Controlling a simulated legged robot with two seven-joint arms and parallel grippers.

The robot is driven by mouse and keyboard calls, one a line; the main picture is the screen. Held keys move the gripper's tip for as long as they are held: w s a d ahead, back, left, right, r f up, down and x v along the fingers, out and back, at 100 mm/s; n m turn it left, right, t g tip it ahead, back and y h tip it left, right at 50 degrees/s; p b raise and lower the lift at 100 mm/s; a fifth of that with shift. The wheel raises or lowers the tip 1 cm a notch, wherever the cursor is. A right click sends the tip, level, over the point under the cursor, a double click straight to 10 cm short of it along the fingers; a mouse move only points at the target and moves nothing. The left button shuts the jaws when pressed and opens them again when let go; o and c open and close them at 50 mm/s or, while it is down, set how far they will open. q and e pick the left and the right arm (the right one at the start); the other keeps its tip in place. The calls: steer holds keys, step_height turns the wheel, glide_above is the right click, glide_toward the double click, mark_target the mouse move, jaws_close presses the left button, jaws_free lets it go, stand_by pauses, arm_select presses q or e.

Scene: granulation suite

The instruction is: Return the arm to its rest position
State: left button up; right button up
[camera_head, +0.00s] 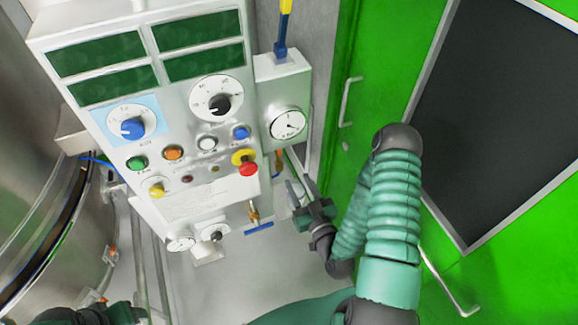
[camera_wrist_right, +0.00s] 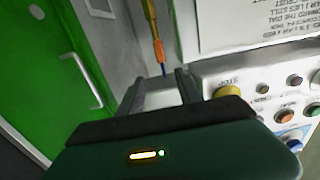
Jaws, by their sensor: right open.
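My right arm (camera_head: 393,215) comes up from the bottom right of the head view and bends back down at the elbow. Its gripper (camera_head: 300,188) is in front of the lower right side of the control panel, apart from the red button. In the right wrist view the two fingers of the right gripper (camera_wrist_right: 160,90) stand apart with nothing between them. Part of my left arm (camera_head: 110,314) shows as a dark and green shape at the bottom left edge of the head view. Its fingers cannot be made out.
A control panel (camera_head: 185,205) with dials, a red button (camera_head: 248,168) and several coloured buttons stands left of the right gripper. A gauge box (camera_head: 285,85) is on its right side. A green door (camera_head: 335,150) is close to the right arm. A steel vessel (camera_head: 75,225) stands left.

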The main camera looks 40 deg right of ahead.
steer(key=w+a+f+n+g+y, duration=0.4)
steer(key=a+f+n+g+y, duration=0.1)
steer(key=a+g, duration=0.1)
steer(key=s+a+r+m+g, duration=0.1)
steer(key=s+a+r+g, duration=0.2)
steer(key=s, duration=0.3)
steer(key=s+a+r+m+g, duration=0.1)
steer(key=s+a+r+g, duration=0.2)
steer(key=s+r+g, duration=0.1)
steer(key=shift+s+a+r+g+h, duration=0.25)
steer(key=shift+s+a+g+h, duration=0.1)
steer(key=shift+s+g, duration=0.65)
steer(key=shift+s+a+r, duration=0.1)
steer(key=shift+s+a, duration=0.1)
